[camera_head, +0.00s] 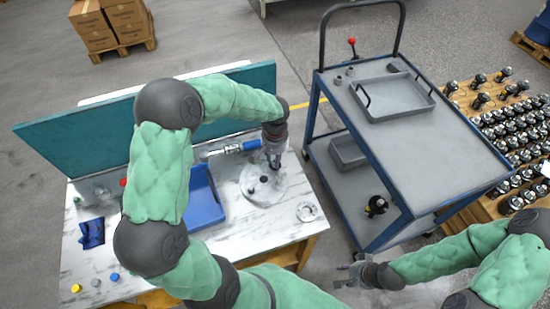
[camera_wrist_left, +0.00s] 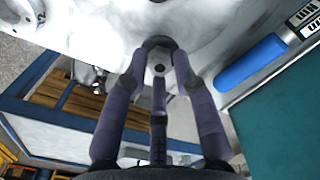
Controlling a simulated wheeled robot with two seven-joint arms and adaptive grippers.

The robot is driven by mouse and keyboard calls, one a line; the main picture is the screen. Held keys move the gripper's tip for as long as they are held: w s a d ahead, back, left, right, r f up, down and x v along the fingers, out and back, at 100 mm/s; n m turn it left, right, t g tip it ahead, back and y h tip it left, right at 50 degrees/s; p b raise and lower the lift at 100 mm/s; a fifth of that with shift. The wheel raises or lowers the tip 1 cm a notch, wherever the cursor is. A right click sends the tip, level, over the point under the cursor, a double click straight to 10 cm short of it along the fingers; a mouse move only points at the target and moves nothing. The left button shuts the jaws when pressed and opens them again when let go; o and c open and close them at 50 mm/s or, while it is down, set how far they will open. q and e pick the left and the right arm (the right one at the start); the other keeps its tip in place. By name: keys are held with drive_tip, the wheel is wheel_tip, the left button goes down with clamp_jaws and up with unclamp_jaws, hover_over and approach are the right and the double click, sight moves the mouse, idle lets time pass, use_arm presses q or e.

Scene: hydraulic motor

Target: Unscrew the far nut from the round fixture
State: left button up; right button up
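The round fixture (camera_head: 263,194) is a pale grey disc on the marble-topped table, with small upright parts on it. My left gripper (camera_head: 274,163) points down over its far side. In the left wrist view, the fingertips of my left gripper (camera_wrist_left: 159,62) surround a grey nut (camera_wrist_left: 159,66) with a hole in its middle and a dark ring behind it. Whether the fingers press on the nut is not clear. My right gripper (camera_head: 345,276) is off to the right, in front of the cart, with its fingers apart and empty.
A blue tray (camera_head: 203,205) and a blue-handled tool (camera_head: 238,148) lie left of and behind the fixture. A small metal ring (camera_head: 307,211) lies near the table's right edge. A teal panel (camera_head: 70,143) stands along the back. A blue-framed cart (camera_head: 430,145) stands to the right.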

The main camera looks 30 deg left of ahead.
idle(0.4)
use_arm(q)
drive_tip(key=m+p, duration=0.2)
drive_tip(key=m, duration=0.2)
drive_tip(key=shift+r+m, duration=0.15)
drive_tip(key=shift+m, duration=0.15)
drive_tip(key=m+p, duration=0.3)
drive_tip(key=m, duration=0.1)
drive_tip(key=shift+m, duration=0.8)
clamp_jaws()
